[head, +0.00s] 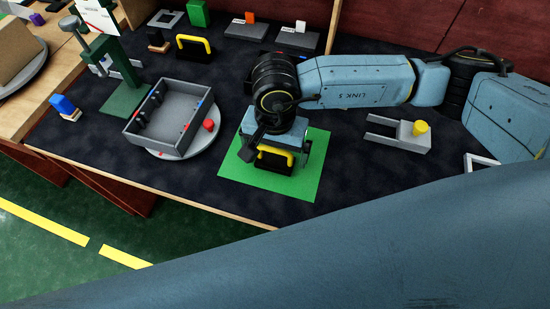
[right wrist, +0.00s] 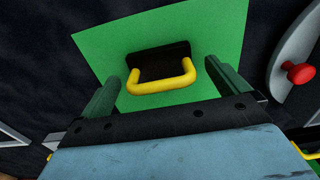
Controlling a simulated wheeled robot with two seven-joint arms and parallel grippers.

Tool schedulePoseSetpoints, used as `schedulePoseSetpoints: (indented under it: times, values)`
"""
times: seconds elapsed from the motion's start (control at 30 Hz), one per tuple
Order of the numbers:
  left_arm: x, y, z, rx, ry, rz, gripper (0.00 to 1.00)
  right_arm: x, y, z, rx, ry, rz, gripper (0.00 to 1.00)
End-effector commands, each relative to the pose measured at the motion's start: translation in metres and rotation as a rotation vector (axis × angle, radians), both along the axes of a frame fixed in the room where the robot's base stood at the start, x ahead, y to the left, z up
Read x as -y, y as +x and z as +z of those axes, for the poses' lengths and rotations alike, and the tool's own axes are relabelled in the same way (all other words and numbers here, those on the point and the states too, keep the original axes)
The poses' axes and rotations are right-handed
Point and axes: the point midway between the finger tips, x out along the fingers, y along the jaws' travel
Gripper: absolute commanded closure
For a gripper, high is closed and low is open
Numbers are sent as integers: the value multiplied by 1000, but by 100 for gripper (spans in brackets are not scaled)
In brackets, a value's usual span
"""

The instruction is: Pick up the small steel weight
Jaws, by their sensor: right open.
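A black block with a yellow handle (head: 274,162) sits upright on a green mat (head: 238,174); I take it for the small steel weight, though a similar handled block (head: 194,46) stands at the back. My right gripper (head: 277,150) is over the near block, pointing down, open and empty. In the right wrist view, its two green fingers (right wrist: 163,72) are apart on either side of the yellow handle (right wrist: 162,87), with gaps on both sides. The black body (right wrist: 162,62) shows beyond the handle on the mat (right wrist: 225,40). My left gripper is not in view.
A grey tray (head: 148,128) rests on a round plate (head: 178,153) beside a red knob (head: 208,125), left of the mat. A grey forked holder with a yellow knob (head: 420,128) lies right. A green stand (head: 124,95) is far left. The dark tabletop between mat and fork is clear.

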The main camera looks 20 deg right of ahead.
Motion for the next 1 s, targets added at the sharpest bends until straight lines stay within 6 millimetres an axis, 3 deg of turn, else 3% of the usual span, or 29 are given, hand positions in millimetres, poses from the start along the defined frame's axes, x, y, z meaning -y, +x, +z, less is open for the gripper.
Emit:
schedulePoseSetpoints:
  times: [0.3,0.8,1.0]
  values:
    - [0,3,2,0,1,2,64,0,0,-7,0,0,1,0]
    - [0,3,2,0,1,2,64,0,0,-7,0,0,1,66]
    - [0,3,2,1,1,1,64,-1,0,-6,2,1,1,68]
